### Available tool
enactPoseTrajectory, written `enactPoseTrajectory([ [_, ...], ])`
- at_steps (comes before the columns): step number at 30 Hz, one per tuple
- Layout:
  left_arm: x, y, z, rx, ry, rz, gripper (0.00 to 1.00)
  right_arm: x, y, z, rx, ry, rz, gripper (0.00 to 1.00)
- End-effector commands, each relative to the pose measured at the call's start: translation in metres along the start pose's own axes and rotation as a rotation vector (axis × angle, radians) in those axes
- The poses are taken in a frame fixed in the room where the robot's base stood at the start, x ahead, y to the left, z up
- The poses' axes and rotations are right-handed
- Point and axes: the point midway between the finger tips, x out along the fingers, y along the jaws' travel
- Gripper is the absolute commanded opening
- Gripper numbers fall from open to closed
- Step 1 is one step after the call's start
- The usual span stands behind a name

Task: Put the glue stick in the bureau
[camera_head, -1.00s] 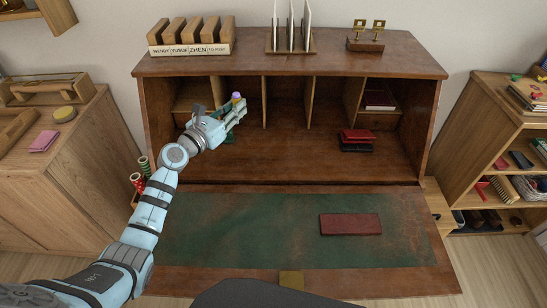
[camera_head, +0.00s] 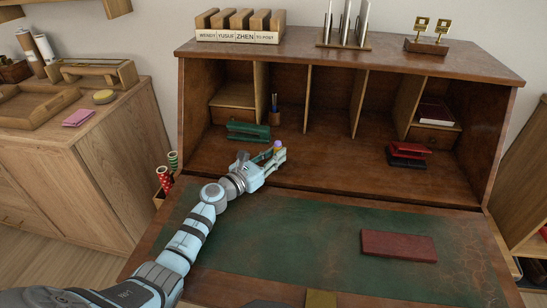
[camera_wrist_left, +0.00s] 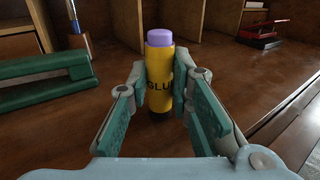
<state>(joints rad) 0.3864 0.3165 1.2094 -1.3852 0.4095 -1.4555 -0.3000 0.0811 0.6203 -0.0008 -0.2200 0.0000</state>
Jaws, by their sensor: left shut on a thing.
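The glue stick (camera_wrist_left: 161,85) is a yellow tube with a purple cap and dark lettering. It stands upright between the fingers of my left gripper (camera_wrist_left: 164,92) in the left wrist view. In the head view its purple cap (camera_head: 277,144) shows at the gripper's tip. My left gripper (camera_head: 274,157) is shut on it, at the front of the bureau's interior floor. I cannot tell whether the tube's base touches the floor. The bureau (camera_head: 350,62) is brown wood, with its green-topped flap (camera_head: 300,237) folded down. My right gripper is not in view.
A dark red case (camera_head: 398,246) lies on the flap. The middle of the interior floor is clear.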

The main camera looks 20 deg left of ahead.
Motion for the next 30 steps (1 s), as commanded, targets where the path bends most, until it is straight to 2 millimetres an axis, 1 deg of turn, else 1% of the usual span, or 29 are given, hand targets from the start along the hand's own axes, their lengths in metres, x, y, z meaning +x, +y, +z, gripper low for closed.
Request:
enactPoseTrajectory([
  [3, 0.000, 0.000, -0.005, 0.000, 0.000, 0.000, 0.01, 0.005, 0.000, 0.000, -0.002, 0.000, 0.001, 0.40],
  [4, 0.000, 0.000, -0.004, 0.000, 0.000, 0.000, 0.23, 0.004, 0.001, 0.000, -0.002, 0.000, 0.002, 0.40],
  [7, 0.000, 0.000, -0.003, 0.000, 0.000, 0.000, 0.39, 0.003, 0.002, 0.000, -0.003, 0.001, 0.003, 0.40],
  [16, 0.000, 0.000, -0.003, 0.000, 0.000, 0.000, 0.40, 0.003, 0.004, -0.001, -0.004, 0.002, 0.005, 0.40],
  [19, 0.000, 0.000, 0.003, 0.000, 0.000, 0.000, 0.40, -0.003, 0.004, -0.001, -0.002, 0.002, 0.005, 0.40],
  [20, -0.003, 0.000, 0.002, 0.001, 0.001, 0.001, 0.40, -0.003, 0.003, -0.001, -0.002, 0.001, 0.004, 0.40],
  [23, -0.019, 0.001, 0.001, 0.001, 0.003, 0.001, 0.40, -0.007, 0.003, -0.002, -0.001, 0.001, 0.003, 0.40],
  [25, -0.035, 0.000, 0.001, 0.001, 0.004, -0.002, 0.40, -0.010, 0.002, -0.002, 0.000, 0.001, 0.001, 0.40],
  [30, -0.076, 0.001, -0.001, 0.004, 0.003, 0.000, 0.40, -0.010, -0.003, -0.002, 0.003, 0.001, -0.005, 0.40],
])
